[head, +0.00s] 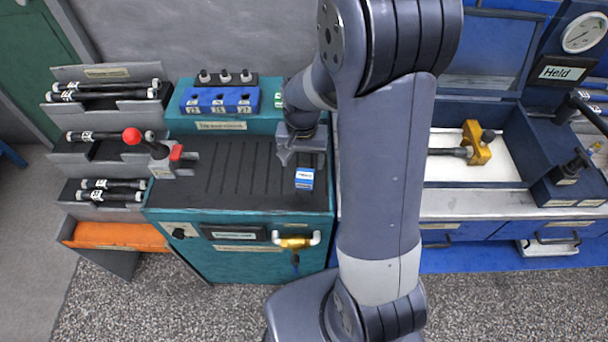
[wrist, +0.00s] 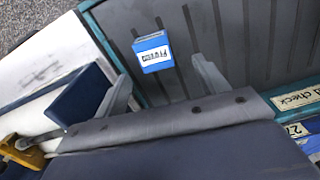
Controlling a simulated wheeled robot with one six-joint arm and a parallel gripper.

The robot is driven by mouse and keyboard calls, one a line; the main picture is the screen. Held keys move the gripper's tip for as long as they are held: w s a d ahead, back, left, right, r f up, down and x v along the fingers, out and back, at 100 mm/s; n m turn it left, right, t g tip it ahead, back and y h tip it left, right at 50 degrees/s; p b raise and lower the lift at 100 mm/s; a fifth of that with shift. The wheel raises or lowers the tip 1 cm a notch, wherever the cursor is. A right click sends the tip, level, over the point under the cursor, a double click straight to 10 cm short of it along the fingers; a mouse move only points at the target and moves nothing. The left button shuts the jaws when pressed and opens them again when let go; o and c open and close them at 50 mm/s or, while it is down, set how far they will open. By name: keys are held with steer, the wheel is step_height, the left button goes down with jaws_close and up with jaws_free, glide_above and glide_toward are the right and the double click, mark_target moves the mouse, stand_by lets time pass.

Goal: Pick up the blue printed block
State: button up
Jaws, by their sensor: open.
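The blue printed block (head: 305,179) stands on the dark ribbed top of the teal bench, near its front right part. It has a white printed label. My gripper (head: 300,158) is just behind and above it in the head view. In the wrist view the block (wrist: 153,52) lies beyond the fingertips, roughly between their lines. My gripper (wrist: 163,75) is open and empty, one finger on each side. The block does not appear to be touched by either finger.
The bench top (head: 225,170) is clear to the left of the block. A red-knobbed lever (head: 155,150) stands at its left end. A blue block with numbered sockets (head: 222,100) is at the back. A white tray (head: 480,170) with a yellow part (head: 478,142) lies to the right.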

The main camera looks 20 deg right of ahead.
mark_target(305, 174)
steer(key=shift+s+d+f+p, duration=0.1)
steer(key=shift+d+f+p, duration=0.1)
steer(key=shift+f, duration=1.4)
steer(key=shift+s+d+f+p, duration=0.1)
steer(key=shift+f+p, duration=0.05)
steer(key=shift+f, duration=1.4)
steer(key=c, duration=1.1)
steer(key=shift+o, duration=0.2)
steer(key=shift+r, duration=0.1)
